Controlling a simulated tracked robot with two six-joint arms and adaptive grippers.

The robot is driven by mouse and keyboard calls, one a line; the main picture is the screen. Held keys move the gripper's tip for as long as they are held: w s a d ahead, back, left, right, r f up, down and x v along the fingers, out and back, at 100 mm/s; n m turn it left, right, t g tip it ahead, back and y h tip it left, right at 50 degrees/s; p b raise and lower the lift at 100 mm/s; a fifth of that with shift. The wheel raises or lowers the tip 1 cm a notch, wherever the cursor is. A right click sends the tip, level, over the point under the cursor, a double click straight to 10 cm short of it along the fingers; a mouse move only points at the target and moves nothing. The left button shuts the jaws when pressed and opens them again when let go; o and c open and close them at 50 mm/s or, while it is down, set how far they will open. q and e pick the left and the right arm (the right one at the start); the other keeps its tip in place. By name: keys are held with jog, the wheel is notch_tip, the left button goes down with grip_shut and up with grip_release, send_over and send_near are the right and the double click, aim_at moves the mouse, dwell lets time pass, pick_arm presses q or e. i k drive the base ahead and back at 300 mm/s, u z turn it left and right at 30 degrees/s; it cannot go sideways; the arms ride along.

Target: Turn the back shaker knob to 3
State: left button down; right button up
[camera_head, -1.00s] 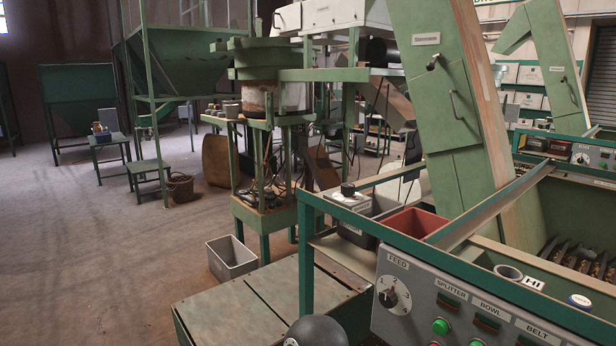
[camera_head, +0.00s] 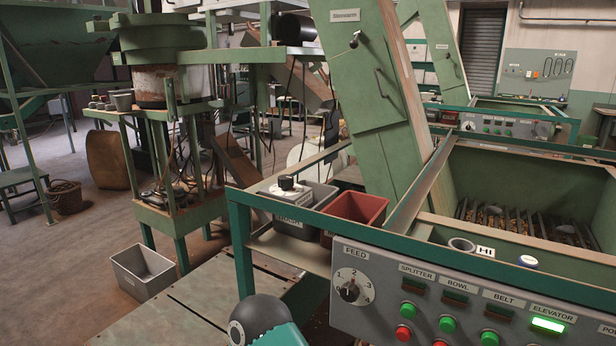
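A dark knob on a white dial marked 1, 2 and 3 (camera_head: 350,291) sits under a FEED label on the near grey control panel (camera_head: 390,316). Its pointer setting is too small to read surely. A second small dial (camera_head: 468,126) shows on a farther grey panel (camera_head: 505,127) at the back right, its marks unreadable. No knob in view is labelled shaker. Neither of my grippers is in view; only a dark rounded joint and teal part of my arm show at the bottom edge.
A green frame rail (camera_head: 400,243) runs above the near panel. A red bin (camera_head: 356,208) and a grey cup (camera_head: 461,245) are behind it. A grey tub (camera_head: 143,271) stands on the floor at left, where floor is open.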

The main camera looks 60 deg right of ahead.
aim_at(286, 181)
jog(key=z, duration=0.9)
